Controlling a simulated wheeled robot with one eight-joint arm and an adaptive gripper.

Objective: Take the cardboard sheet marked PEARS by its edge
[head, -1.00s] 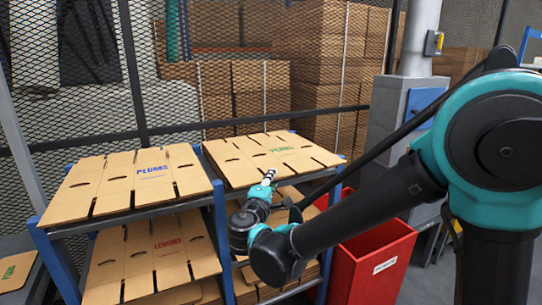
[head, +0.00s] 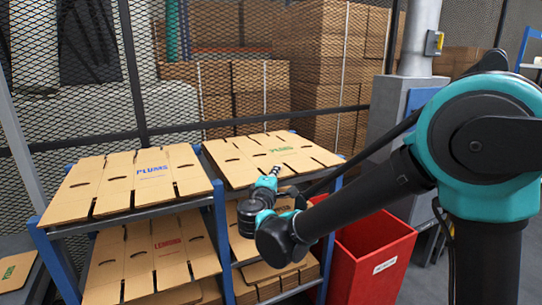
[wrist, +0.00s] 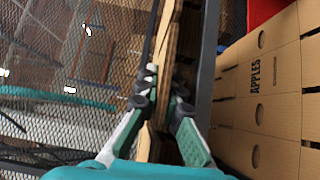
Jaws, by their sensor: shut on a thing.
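A brown cardboard sheet with green lettering, which looks like PEARS (head: 310,152), lies flat on the upper right shelf, with slots cut in it. My gripper (head: 275,172) is at the front edge of this sheet. In the wrist view, my gripper (wrist: 163,88) is shut on the cardboard edge (wrist: 168,45), with one finger on each side of it. The fingers hide part of the edge, and I cannot tell how many layers lie between them.
A PLUMS sheet (head: 117,185) lies on the upper left shelf, with a LEMONS sheet (head: 137,262) below. An APPLES sheet (wrist: 283,85) lies below my gripper. A red bin (head: 372,262) stands right of the rack. Blue posts (head: 219,215) and a mesh fence (head: 60,100) bound the space.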

